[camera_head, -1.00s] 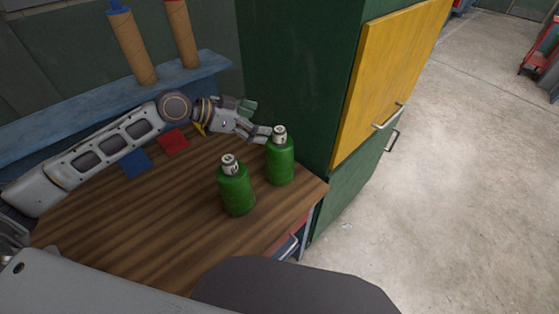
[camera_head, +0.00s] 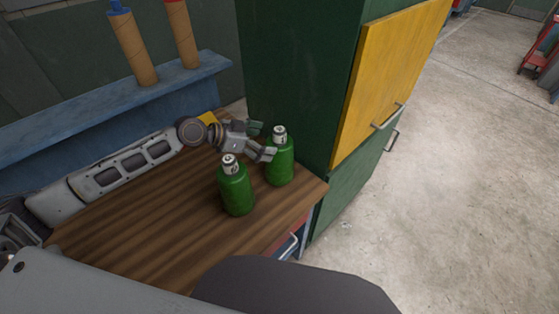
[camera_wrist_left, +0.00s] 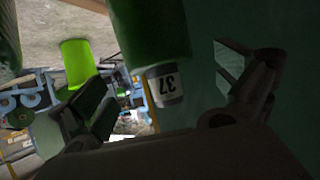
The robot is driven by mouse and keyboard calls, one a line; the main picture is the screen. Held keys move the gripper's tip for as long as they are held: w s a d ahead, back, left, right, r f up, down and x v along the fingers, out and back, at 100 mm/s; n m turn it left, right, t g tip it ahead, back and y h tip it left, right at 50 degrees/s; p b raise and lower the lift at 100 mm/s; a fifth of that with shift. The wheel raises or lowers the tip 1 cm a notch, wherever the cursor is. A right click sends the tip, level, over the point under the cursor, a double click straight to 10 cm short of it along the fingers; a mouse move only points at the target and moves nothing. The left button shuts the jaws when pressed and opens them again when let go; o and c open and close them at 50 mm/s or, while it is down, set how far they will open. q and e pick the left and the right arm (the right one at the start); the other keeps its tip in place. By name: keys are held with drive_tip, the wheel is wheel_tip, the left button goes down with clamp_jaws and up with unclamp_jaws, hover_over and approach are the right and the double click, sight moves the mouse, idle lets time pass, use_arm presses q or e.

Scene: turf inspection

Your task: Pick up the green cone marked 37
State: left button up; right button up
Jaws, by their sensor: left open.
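No cone shows; the thing marked 37 is a green bottle with a grey neck. In the left wrist view this bottle (camera_wrist_left: 150,30) appears upside down between the open fingers of my left gripper (camera_wrist_left: 168,66), its 37 readable. In the head view my left gripper (camera_head: 262,141) is open beside the rear green bottle (camera_head: 281,168), which seems to be this one; its label is too small to read there. Contact cannot be told. A second green bottle (camera_head: 236,192) stands upright in front and to the left. My right gripper is out of view.
The bottles stand near the right corner of a wooden worktop (camera_head: 150,235). A dark green cabinet (camera_head: 290,70) with a yellow door (camera_head: 385,75) rises close behind. A blue ledge (camera_head: 110,100) holds two tan rolls. The worktop's front is clear.

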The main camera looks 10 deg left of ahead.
sight(273, 141)
use_arm(q)
drive_tip(key=shift+d, duration=0.15)
drive_tip(key=shift+p+x, duration=0.45)
drive_tip(key=shift+x, duration=2.35)
drive_tip(key=shift+w, duration=0.1)
drive_tip(key=shift+c, duration=0.3)
drive_tip(key=c, duration=1.9)
drive_tip(key=shift+r, duration=0.1)
drive_tip(key=shift+c, duration=0.2)
